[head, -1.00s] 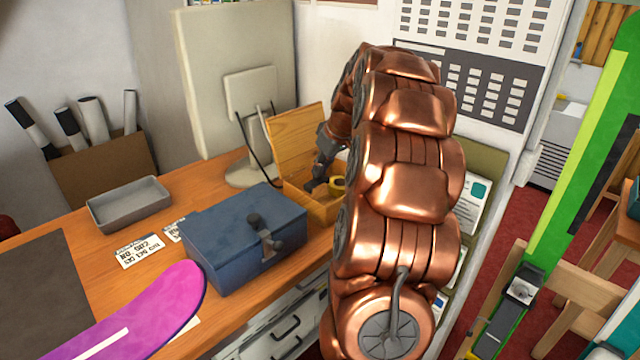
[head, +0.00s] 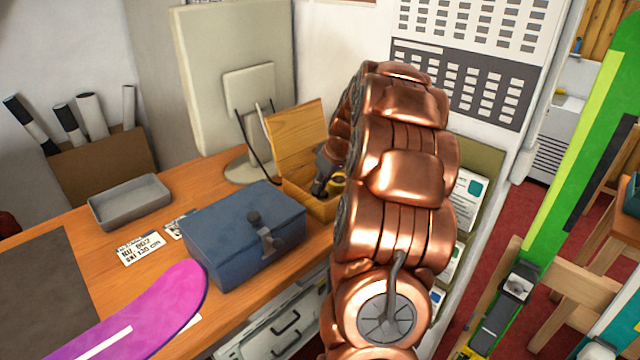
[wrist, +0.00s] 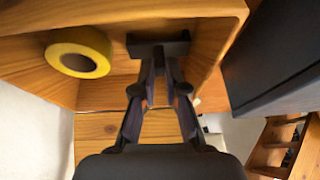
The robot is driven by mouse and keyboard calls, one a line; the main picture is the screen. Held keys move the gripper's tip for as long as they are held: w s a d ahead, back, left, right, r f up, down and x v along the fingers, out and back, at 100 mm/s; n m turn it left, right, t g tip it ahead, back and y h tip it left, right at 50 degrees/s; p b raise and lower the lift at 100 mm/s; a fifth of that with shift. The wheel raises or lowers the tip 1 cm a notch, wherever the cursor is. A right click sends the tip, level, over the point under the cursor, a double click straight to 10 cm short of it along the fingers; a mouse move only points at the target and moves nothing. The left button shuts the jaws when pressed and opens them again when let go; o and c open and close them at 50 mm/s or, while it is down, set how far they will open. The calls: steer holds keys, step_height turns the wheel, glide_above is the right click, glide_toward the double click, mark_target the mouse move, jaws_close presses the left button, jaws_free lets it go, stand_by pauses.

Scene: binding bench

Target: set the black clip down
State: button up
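The black clip (wrist: 158,46) shows in the wrist view as a dark bar at my fingertips, inside the open wooden box (wrist: 185,15). My gripper (wrist: 160,66) is closed in on the clip's narrow middle, with the fingers drawn together. I cannot tell whether the clip touches the box floor. In the head view the wooden box (head: 325,208) stands behind the blue toolbox with its lid raised. There my gripper (head: 324,184) reaches into the box, partly hidden by my arm, and the clip cannot be made out.
A yellow tape roll (wrist: 78,52) lies in the box left of the clip; it also shows in the head view (head: 337,185). The blue toolbox (head: 243,235) stands close in front. A monitor (head: 240,80) is behind. A grey tray (head: 130,202) and labels lie left.

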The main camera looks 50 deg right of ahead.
steer(key=o, duration=0.4)
steer(key=shift+o, duration=0.2)
steer(key=shift+r, duration=0.15)
steer(key=b+v, duration=0.3)
steer(key=v, duration=0.9)
steer(key=shift+b, duration=0.3)
